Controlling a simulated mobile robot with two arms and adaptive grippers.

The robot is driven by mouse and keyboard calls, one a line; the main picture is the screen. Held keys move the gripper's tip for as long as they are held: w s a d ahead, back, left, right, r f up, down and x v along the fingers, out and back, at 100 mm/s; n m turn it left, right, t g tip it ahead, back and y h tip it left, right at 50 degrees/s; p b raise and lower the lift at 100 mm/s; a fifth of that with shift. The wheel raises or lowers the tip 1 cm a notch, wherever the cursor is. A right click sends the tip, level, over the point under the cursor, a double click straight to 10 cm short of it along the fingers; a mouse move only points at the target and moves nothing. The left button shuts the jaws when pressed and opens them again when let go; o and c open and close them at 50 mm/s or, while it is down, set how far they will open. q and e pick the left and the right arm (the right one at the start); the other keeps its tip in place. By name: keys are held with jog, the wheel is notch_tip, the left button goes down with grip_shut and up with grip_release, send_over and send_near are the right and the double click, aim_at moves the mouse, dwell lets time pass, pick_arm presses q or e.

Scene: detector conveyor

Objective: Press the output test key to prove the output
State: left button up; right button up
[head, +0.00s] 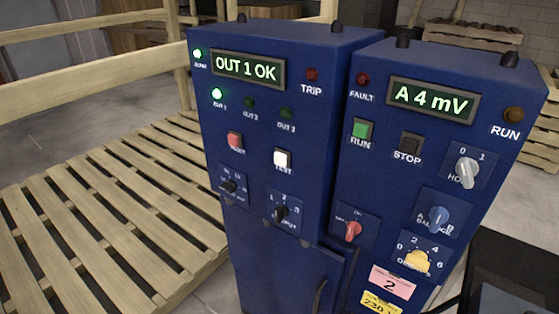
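The white square key labelled TEST (282,160) sits on the left blue cabinet (310,190), to the right of a red key (235,141). The display (247,69) above reads "OUT 1 OK". The lamp OUT 1 (217,94) is lit green, while the OUT 2 (249,102) and OUT 3 (286,113) lamps are dark. The TRIP lamp (312,74) is dark red. A black output selector knob (281,213) sits below the TEST key. Neither of my grippers shows in the head view.
The right blue cabinet (345,190) has a display (432,100) reading "A 4 mV", a green RUN key (362,130), a dark STOP key (410,144) and several knobs. A wooden pallet (110,215) lies at left. Dark equipment (510,285) stands at lower right.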

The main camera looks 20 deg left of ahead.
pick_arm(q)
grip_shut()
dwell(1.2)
